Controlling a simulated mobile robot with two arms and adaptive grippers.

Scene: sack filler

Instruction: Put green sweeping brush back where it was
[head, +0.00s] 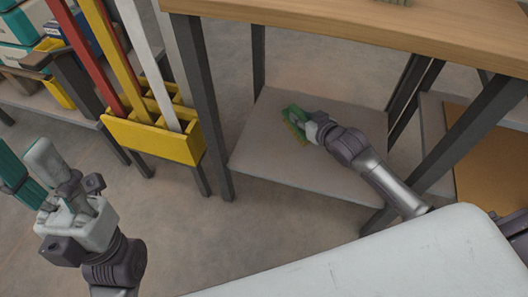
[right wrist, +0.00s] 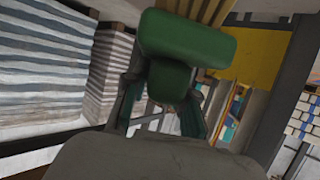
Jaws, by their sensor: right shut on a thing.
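The green sweeping brush (head: 294,118) is at the end of my right arm, over the grey lower shelf (head: 285,165) under the wooden-topped table. My right gripper (head: 310,130) is shut on it. In the right wrist view the brush's green body (right wrist: 187,38) fills the upper middle, with yellowish bristles at the top edge. Its handle lies between the fingers. I cannot tell whether the brush touches the shelf. My left gripper (head: 36,178) is at the lower left, open and empty, away from the brush.
A yellow holder (head: 150,140) with red, yellow and white poles stands left of the table. Dark table legs (head: 205,100) frame the shelf, close to my right arm. Striped stacks (right wrist: 45,60) show at left in the right wrist view. The shelf's front is bare.

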